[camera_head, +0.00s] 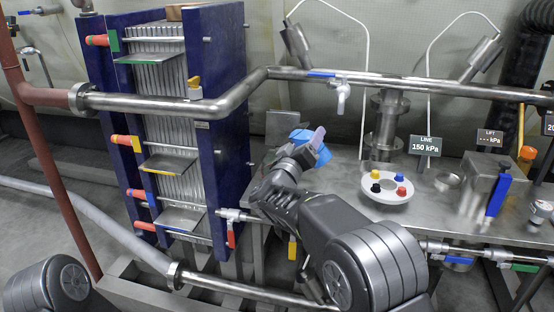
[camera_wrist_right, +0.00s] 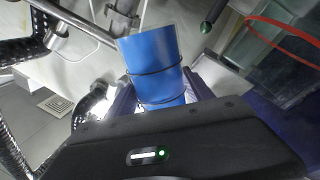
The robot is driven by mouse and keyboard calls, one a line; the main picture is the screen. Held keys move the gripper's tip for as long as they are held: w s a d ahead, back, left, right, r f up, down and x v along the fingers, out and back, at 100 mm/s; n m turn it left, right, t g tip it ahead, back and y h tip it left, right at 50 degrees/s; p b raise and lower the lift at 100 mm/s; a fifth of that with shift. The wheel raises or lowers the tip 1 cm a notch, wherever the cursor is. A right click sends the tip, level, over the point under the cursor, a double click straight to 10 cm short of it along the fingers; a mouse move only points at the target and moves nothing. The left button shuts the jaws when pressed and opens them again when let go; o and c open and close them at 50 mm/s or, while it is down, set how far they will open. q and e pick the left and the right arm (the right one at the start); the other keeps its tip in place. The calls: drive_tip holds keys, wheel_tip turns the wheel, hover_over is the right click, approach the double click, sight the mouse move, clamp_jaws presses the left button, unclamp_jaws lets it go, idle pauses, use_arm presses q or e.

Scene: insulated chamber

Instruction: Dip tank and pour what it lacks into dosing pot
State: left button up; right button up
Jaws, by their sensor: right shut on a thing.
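My right gripper (camera_head: 313,148) is shut on a blue cylinder (camera_head: 301,135), held above the left part of the steel bench (camera_head: 345,225). In the right wrist view the blue cylinder (camera_wrist_right: 153,60) has dark bands around it and sits between the fingers of my gripper (camera_wrist_right: 158,95). I cannot see into it. A small round steel cup (camera_head: 447,180) stands on the bench, right of the white disc. I cannot tell which vessel is the tank or the dosing pot. My left gripper is out of view.
A white disc (camera_head: 389,188) with several coloured knobs lies on the bench. A steel pipe (camera_head: 430,87) crosses above the bench. A blue-framed plate stack (camera_head: 220,130) stands left.

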drive_tip(key=shift+s+d+f+n+t+y, duration=0.1)
drive_tip(key=shift+d+f+n+t+y, duration=0.1)
drive_tip(key=shift+n, duration=0.6)
drive_tip(key=shift+s+d+f+n+t+y, duration=0.1)
drive_tip(key=shift+d+n+t, duration=0.1)
drive_tip(key=shift+n, duration=0.6)
idle(1.6)
drive_tip(key=shift+d+f+n, duration=0.2)
drive_tip(key=shift+f+n, duration=0.9)
drive_tip(key=shift+f, duration=0.2)
idle(0.6)
drive_tip(key=shift+d+r+n+t+y, duration=0.15)
drive_tip(key=shift+r+n+t+y, duration=0.35)
drive_tip(key=shift+n, duration=0.5)
idle(0.8)
drive_tip(key=shift+a+n, duration=0.3)
drive_tip(key=shift+n, duration=0.3)
idle(0.5)
